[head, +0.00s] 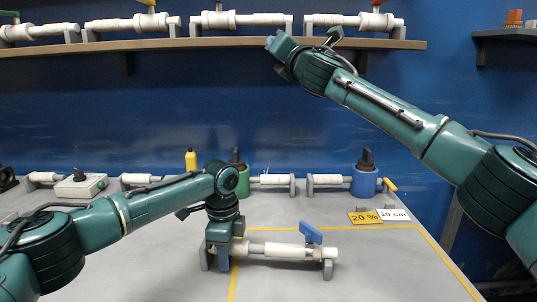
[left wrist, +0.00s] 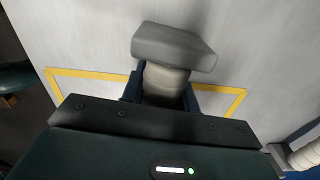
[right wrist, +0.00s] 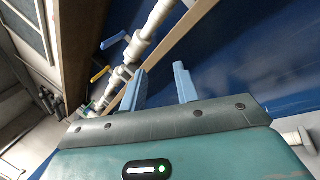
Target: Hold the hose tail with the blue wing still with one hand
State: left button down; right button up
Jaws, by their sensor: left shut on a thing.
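The hose tail with the blue wing (head: 280,250) lies level on two grey supports at the front middle of the table. It is a pale tube with a thicker white sleeve, and its blue wing (head: 311,233) stands up near the right end. My left gripper (head: 222,256) points down and is shut on the tail's left end, beside the left support. In the left wrist view the pale tail end (left wrist: 165,84) sits between the fingers, with a grey support block (left wrist: 174,46) just beyond. My right gripper (right wrist: 162,88) is open and empty, raised near the shelf.
A wall shelf (head: 150,44) carries several similar hose tails. Green (head: 234,182) and blue (head: 364,182) containers stand at the table's back. A yellow "20 %" card (head: 363,218) and white "10 cm" card (head: 393,214) lie at right. The table right of the tail is clear.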

jog(key=w+d+f+m+g+h, duration=0.2)
jog(key=d+f+m+h, duration=0.3)
jog(key=m, duration=0.5)
jog(key=m+g+h, duration=0.2)
jog(key=m+g, duration=1.4)
jog(key=g, duration=0.2)
send_over(311, 227)
notch_tip(311, 227, down, 18)
notch_tip(311, 227, down, 11)
jog(key=shift+r, duration=0.1)
jog(key=shift+c, duration=0.3)
grip_shut()
